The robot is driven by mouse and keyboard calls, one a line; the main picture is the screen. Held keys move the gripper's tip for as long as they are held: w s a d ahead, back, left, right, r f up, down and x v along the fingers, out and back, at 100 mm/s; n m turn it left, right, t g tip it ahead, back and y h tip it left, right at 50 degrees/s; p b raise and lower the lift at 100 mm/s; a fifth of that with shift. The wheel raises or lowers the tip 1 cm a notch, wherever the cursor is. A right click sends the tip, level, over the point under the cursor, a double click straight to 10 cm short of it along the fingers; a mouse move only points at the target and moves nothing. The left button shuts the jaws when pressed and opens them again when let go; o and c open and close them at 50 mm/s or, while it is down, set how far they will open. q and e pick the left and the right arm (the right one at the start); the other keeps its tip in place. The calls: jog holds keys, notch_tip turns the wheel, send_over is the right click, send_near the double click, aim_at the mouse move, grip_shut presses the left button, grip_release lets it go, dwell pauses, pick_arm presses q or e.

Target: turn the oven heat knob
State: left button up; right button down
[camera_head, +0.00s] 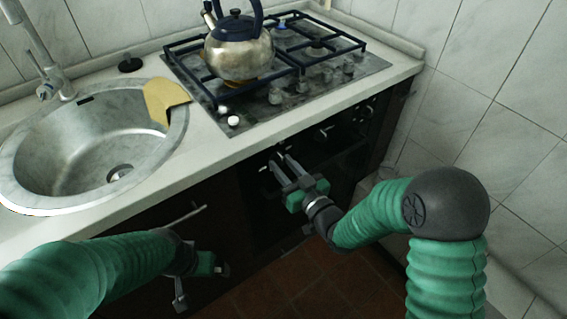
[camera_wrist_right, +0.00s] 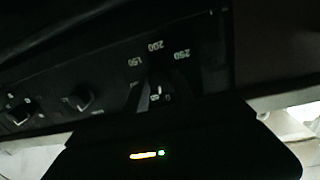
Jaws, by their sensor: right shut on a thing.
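The oven heat knob (camera_wrist_right: 155,88) is on the dark front panel in the right wrist view, below the printed numbers 150, 200 and 250. It is dim and partly hidden there. My right gripper (camera_head: 279,163) reaches the oven front panel in the head view, with its fingers shut on the heat knob. The fingers hide the knob in the head view. My left gripper (camera_head: 200,285) hangs low in front of the dark cabinet, away from the oven panel. Its finger opening is unclear.
Other knobs (camera_wrist_right: 84,100) sit along the panel. Above are the stove (camera_head: 345,72) with a kettle (camera_head: 240,52) and the white counter edge (camera_head: 300,122). A sink (camera_head: 60,150) is at left. A tiled wall (camera_head: 480,90) bounds the right side.

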jog(key=m+p, duration=0.2)
jog(key=m, duration=0.1)
jog(key=shift+d+r+m, duration=0.1)
jog(key=shift+r+m, duration=0.1)
jog(key=shift+m, duration=0.1)
jog(key=m+p, duration=0.3)
jog(key=shift+g, duration=0.3)
jog(key=m+p, duration=0.2)
jog(key=m, duration=0.1)
jog(key=shift+d+m, duration=0.1)
jog(key=shift+m, duration=0.3)
jog(key=shift+w+f+m+p, duration=0.1)
jog(key=shift+f+m+p, duration=0.05)
jog(key=shift+m+p, duration=1.05)
jog(key=shift+f, duration=0.1)
jog(key=c, duration=1.1)
grip_release()
jog(key=shift+o, duration=0.2)
